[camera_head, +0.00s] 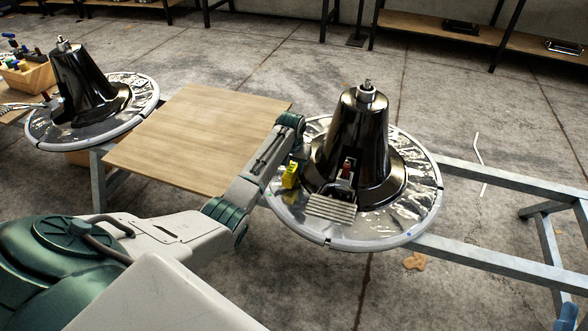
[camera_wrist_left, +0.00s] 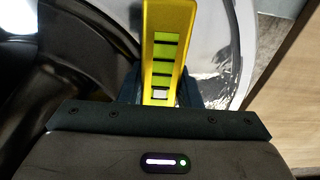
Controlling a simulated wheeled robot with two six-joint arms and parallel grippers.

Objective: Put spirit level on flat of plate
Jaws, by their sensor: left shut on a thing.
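The yellow spirit level (camera_head: 290,175) is at the left part of the round metal plate (camera_head: 385,226), beside the black cone-shaped column (camera_head: 358,138). My left gripper (camera_head: 294,160) reaches over the plate from the left and is shut on the level. In the left wrist view the level (camera_wrist_left: 168,45) stands out between the fingers (camera_wrist_left: 160,92), with the shiny plate (camera_wrist_left: 215,50) behind it. I cannot tell whether the level touches the plate. My right gripper is not in view.
A bare wooden board (camera_head: 195,137) lies left of the plate. A second plate with a black cone (camera_head: 85,85) stands at the far left, near a wooden box (camera_head: 28,77) of tools. Metal rails (camera_head: 500,262) run to the right. A ridged pedal (camera_head: 331,208) sticks out at the cone's front.

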